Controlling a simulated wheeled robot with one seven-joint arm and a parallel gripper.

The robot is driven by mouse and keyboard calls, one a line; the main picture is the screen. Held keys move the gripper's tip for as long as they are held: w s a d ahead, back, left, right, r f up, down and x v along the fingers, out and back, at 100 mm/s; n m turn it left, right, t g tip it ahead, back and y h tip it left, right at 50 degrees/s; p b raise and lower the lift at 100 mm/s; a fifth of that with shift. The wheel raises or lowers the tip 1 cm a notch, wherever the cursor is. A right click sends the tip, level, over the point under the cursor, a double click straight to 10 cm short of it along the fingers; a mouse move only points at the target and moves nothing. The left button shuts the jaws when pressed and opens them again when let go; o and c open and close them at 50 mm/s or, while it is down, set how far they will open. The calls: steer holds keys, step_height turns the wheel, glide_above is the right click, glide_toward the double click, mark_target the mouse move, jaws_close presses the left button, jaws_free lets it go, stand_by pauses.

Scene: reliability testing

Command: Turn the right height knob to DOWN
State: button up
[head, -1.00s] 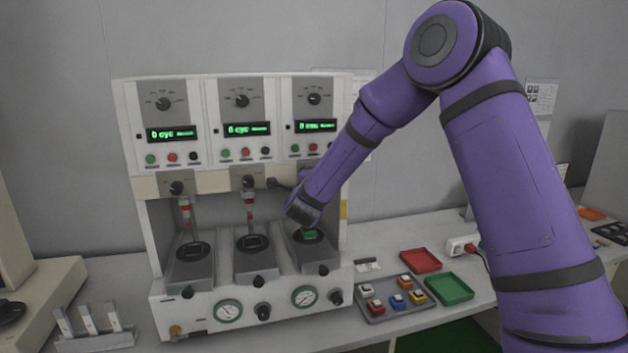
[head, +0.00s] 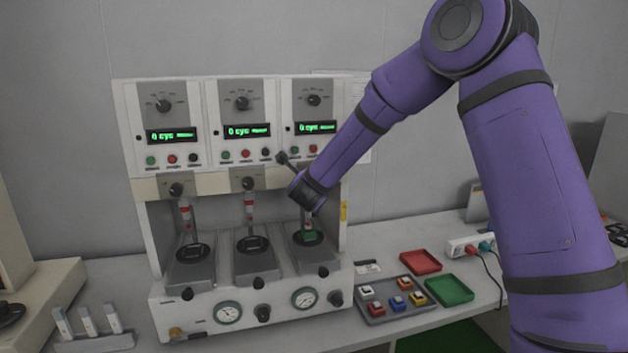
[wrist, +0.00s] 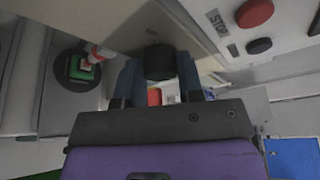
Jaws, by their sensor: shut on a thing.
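The right height knob (wrist: 159,62) is a dark round knob on the beige strip of the tester. In the wrist view it sits between the two blue-grey fingers of my gripper (wrist: 158,75), which is shut on it. In the head view my gripper (head: 308,190) covers the right end of the strip, hiding this knob, its pointer and any DOWN mark. The matching left knob (head: 176,189) and middle knob (head: 248,184) show on their grey plates. The tester (head: 165,215) stands on the bench with lit green displays.
Below my gripper, a green switch (head: 310,236) sits on the right station; it also shows in the wrist view (wrist: 84,68). A STOP button (wrist: 254,13) is close by on the panel. A grey tray (head: 378,318), red tray (head: 420,272) and green tray (head: 450,298) lie right of the tester.

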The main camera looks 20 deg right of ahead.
stand_by(0.3)
steer(key=o, duration=0.9)
steer(key=shift+s, duration=0.1)
steer(key=v, duration=1)
steer(key=shift+s+r, duration=0.1)
steer(key=shift+s, duration=0.2)
